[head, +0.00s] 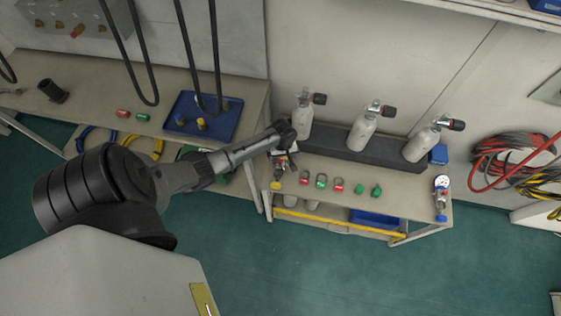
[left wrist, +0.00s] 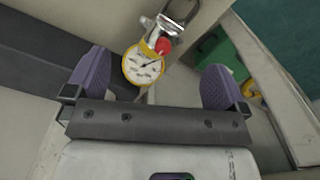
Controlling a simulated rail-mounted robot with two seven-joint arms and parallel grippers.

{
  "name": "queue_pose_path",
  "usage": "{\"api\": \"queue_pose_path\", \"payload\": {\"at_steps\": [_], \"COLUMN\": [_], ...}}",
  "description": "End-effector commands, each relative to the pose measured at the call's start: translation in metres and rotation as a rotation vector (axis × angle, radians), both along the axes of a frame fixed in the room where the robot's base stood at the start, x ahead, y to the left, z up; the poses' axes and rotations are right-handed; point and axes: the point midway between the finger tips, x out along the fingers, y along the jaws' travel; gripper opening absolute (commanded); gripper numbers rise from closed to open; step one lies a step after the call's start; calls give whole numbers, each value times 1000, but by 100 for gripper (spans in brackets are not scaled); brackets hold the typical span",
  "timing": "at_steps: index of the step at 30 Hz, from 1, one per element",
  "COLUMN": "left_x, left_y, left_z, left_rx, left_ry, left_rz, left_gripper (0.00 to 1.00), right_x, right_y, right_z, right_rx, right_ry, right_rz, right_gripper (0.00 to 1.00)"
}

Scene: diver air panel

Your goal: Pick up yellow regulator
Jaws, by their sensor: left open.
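The yellow regulator (head: 276,185) is at the left end of the right bench in the head view, partly hidden by my left arm. In the left wrist view the regulator (left wrist: 143,64) shows a white dial with a yellow rim, a red knob and a metal body. My left gripper (head: 283,158) is over that bench end. In the left wrist view its purple fingers (left wrist: 157,75) are apart, with the dial showing between them. I cannot tell whether either finger touches it. My right gripper is not in view.
Three grey cylinders (head: 362,132) stand along the back of the right bench. Red and green fittings (head: 321,181) line its front. A blue-rimmed regulator (head: 441,184) is at its right end. A blue tray (head: 222,120) lies on the left bench. Hoses hang at right.

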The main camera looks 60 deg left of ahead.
Motion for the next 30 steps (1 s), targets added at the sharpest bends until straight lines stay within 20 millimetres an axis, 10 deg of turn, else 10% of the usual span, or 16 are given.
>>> {"api": "queue_pose_path", "payload": {"at_steps": [30], "left_x": [-4], "left_y": [3], "left_z": [-98], "left_rx": [1], "left_ry": [-1], "left_rz": [-3], "left_gripper": [100], "right_x": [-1], "right_y": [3], "right_z": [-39], "right_rx": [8], "right_ry": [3], "right_rz": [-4], "right_gripper": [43]}}
